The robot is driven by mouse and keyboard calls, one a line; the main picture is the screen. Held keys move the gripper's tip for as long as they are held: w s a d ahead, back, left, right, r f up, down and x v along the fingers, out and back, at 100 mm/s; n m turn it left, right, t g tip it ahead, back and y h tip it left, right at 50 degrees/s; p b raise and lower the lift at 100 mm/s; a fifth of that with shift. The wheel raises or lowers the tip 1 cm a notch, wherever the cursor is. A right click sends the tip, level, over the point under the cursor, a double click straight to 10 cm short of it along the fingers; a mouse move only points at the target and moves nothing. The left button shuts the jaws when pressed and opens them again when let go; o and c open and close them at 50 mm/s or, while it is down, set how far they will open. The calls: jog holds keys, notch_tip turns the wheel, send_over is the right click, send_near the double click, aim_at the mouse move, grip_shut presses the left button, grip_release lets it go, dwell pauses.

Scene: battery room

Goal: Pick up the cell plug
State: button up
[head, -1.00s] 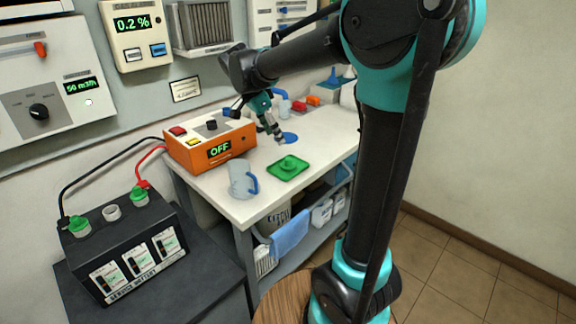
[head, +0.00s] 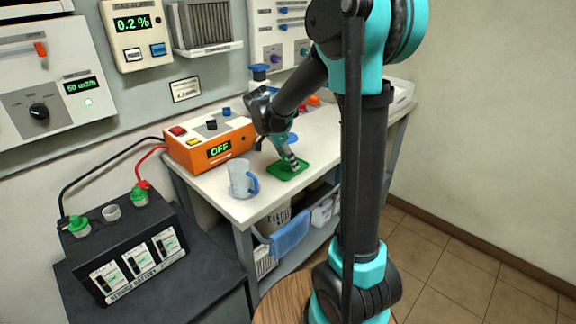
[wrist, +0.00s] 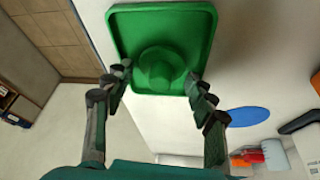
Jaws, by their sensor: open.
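The cell plug (wrist: 162,66) is a round green cap with a raised knob, resting on a square green tray (wrist: 208,20) with a raised rim. In the head view the tray (head: 276,171) lies on the white bench near its front edge, and my gripper hides the plug. My gripper (wrist: 158,80) is open and empty, just above the plug, with one finger on each side of it. It also shows over the tray in the head view (head: 297,165). I cannot tell whether the fingers touch the plug.
A clear jug (head: 239,179) with a blue handle stands left of the tray, before an orange charger (head: 212,144) reading OFF. A blue disc (wrist: 248,117) lies beside the tray. A black battery (head: 125,240) with two green plugs and one uncovered white opening stands lower left.

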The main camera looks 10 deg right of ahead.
jog(key=shift+f, duration=0.1)
jog(key=c, duration=0.6)
